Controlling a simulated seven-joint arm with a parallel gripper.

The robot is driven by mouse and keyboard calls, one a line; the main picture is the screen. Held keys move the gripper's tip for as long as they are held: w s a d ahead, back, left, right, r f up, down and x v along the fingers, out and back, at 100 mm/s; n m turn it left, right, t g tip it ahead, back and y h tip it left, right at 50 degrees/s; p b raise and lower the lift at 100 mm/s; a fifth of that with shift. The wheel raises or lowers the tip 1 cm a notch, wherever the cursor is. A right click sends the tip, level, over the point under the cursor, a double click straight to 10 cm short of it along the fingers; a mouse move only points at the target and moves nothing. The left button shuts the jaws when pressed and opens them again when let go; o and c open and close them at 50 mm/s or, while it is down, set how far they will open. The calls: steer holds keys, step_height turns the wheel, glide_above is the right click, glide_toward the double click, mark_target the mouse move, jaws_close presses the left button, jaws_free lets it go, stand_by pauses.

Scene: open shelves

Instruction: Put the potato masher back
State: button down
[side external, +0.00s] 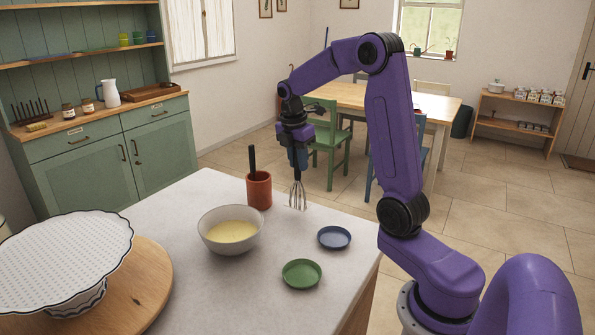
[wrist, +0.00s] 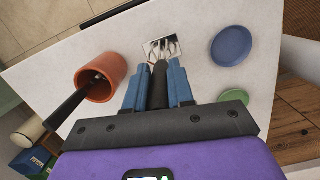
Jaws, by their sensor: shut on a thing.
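My gripper (side external: 297,165) is shut on the dark handle of a metal-ended tool, which I take to be the potato masher (side external: 298,194). It hangs upright, head down, at the counter's far edge, right of the crock. In the wrist view its metal head (wrist: 162,47) shows beyond the blue fingers (wrist: 158,88). I cannot tell whether the head touches the counter. A terracotta crock (side external: 259,192) stands upright to the left, apart from the tool. A black handle (side external: 252,159) sticks out of it; the lower end of that tool is hidden. The crock is also in the wrist view (wrist: 115,70).
A bowl of yellow contents (side external: 231,231) stands in front of the crock. A blue dish (side external: 334,237) and a green dish (side external: 301,273) lie to the right. A patterned cake stand (side external: 62,255) sits on a round wooden board (side external: 140,285) at front left. The counter between is clear.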

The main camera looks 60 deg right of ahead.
mark_target(297, 179)
steer(key=shift+w+d+f, duration=0.1)
steer(key=shift+w+f, duration=0.1)
steer(key=shift+f, duration=1.65)
steer(key=c, duration=1)
jaws_free()
